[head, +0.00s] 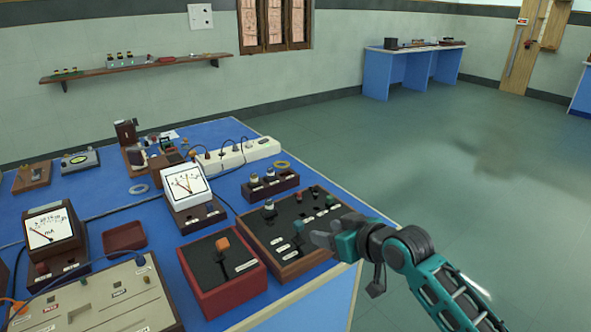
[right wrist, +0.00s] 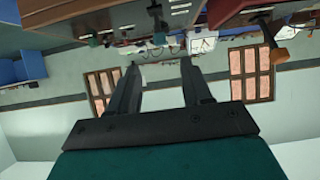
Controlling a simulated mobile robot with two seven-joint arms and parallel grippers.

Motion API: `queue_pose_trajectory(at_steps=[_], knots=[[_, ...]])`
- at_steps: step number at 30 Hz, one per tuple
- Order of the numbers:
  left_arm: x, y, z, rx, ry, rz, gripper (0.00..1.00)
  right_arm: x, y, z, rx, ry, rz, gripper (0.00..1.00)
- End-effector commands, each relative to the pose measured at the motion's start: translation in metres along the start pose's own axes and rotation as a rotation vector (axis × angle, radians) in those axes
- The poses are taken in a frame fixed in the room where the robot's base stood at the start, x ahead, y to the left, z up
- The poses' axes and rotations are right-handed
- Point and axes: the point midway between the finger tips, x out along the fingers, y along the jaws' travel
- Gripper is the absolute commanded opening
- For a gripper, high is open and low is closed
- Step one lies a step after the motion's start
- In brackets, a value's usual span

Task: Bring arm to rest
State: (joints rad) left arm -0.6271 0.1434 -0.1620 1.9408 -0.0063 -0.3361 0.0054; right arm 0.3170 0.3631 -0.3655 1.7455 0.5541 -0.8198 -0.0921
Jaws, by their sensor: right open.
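My right arm (head: 432,270) comes in from the lower right in the head view, teal and dark grey. Its gripper (head: 318,238) is at the right edge of the blue bench, by a wooden control box (head: 290,262) with dark knobs. In the right wrist view the two dark fingers (right wrist: 160,75) are apart with nothing between them, so the gripper is open and empty. That view is upside down. I cannot tell whether the fingers touch the box. My left gripper is not in view.
The blue bench (head: 100,196) is crowded: a red box with an orange knob (head: 222,272), a white meter (head: 186,187), a power strip (head: 236,157) and cables. The floor (head: 440,150) to the right is clear. Another blue bench (head: 410,68) stands far back.

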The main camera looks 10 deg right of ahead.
Motion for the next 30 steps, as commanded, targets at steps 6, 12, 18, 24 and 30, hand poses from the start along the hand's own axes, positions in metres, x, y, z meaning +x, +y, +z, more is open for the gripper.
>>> queue_pose_trajectory(at_steps=[6, 12, 18, 24, 30], knots=[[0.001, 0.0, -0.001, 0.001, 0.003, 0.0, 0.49, -0.006, -0.019, 0.066, 0.056, -0.018, 0.035, 0.49], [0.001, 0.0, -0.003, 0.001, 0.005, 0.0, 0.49, -0.037, -0.044, 0.157, 0.115, -0.043, 0.116, 0.49], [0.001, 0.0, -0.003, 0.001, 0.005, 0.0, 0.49, -0.084, -0.069, 0.232, 0.137, -0.083, 0.198, 0.49], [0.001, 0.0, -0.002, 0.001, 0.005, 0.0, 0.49, -0.119, -0.083, 0.268, 0.133, -0.112, 0.244, 0.49], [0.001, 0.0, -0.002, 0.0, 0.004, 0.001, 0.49, -0.127, -0.085, 0.275, 0.129, -0.117, 0.255, 0.49]])
